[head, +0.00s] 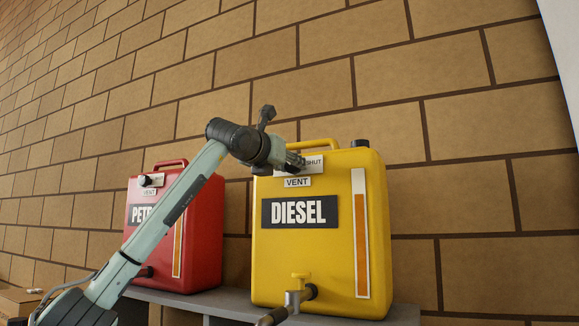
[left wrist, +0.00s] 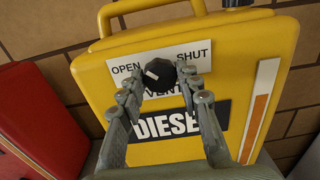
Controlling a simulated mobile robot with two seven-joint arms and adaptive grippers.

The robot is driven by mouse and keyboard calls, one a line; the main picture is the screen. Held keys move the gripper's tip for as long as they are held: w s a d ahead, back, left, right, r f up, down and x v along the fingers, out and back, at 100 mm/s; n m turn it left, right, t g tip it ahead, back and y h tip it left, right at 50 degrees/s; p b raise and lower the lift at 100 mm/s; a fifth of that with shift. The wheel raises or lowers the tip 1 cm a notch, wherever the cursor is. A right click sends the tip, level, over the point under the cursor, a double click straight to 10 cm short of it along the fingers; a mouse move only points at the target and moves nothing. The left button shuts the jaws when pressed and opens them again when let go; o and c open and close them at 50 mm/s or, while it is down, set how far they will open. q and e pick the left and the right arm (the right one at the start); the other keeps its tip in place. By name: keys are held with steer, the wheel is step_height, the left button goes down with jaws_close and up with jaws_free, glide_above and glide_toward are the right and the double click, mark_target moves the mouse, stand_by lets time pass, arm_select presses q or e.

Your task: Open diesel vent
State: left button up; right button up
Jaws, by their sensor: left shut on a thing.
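The yellow diesel can (head: 329,243) stands upright on a grey shelf, with a DIESEL label (head: 299,211) and a VENT label (head: 297,182). In the left wrist view, the black vent knob (left wrist: 159,77) sits on a white plate (left wrist: 128,71) reading OPEN at left and SHUT at right. A white mark shows on the left part of the knob's face. My left gripper (head: 294,161) is shut on the knob; in the left wrist view its fingers (left wrist: 161,86) are on either side of it. In the head view the gripper hides the knob. My right gripper is not in view.
A red petrol can (head: 205,240) with its own vent knob (head: 145,180) stands to the left, partly behind my left arm. A tap (head: 300,290) sticks out low on the diesel can. The shelf (head: 230,305) runs beneath both cans, with a brick wall behind.

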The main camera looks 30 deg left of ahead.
arm_select(q)
steer(key=o, duration=1.2)
steer(key=shift+c, duration=0.2)
steer(key=s, duration=1.2)
steer(key=shift+d, duration=0.35)
